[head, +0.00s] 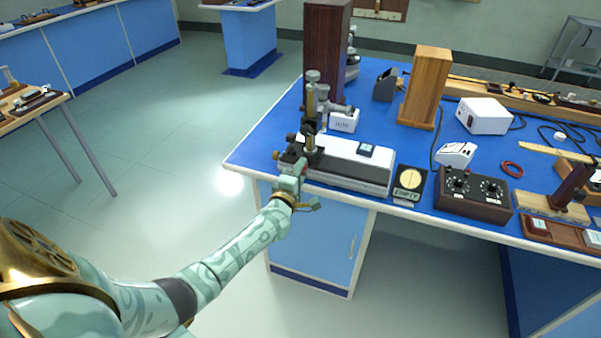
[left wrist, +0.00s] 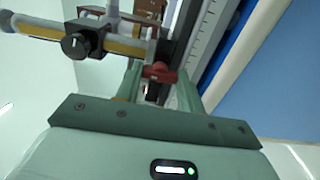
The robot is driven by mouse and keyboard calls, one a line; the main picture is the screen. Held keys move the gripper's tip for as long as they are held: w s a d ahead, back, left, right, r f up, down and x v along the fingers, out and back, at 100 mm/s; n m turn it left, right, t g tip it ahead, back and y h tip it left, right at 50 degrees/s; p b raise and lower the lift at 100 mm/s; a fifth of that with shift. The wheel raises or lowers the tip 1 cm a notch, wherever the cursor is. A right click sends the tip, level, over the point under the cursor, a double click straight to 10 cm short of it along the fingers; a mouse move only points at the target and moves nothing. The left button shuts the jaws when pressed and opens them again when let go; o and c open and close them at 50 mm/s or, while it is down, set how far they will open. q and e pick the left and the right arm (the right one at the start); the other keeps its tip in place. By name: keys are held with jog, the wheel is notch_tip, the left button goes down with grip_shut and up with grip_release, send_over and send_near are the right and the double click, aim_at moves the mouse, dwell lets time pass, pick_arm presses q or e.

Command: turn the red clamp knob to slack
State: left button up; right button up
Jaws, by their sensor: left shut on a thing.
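The red clamp knob (left wrist: 160,73) shows in the left wrist view, low on the clamp stand at the left end of a white-topped bench instrument. My left gripper (left wrist: 158,90) is shut on the red knob, with one finger on each side of it. In the head view my left gripper (head: 290,170) reaches the front left corner of the blue bench, and the knob is mostly hidden there. The clamp stand (head: 312,110) rises upright above the gripper. A black knob (left wrist: 76,45) with a white mark sits on a yellow-edged bar. My right gripper is not in view.
The white-topped instrument (head: 345,150) runs right from the clamp along the front of the bench. A round dial labelled empty (head: 409,180) and a dark two-knob box (head: 473,193) stand further right. Open floor (head: 200,140) lies left of the bench.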

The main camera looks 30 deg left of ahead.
pick_arm(q)
jog(key=shift+f, duration=0.15)
jog(key=o, duration=1)
jog(key=p+v, duration=0.4)
jog(key=v, duration=1.2)
jog(key=shift+s, duration=0.2)
jog(key=shift+d, duration=0.15)
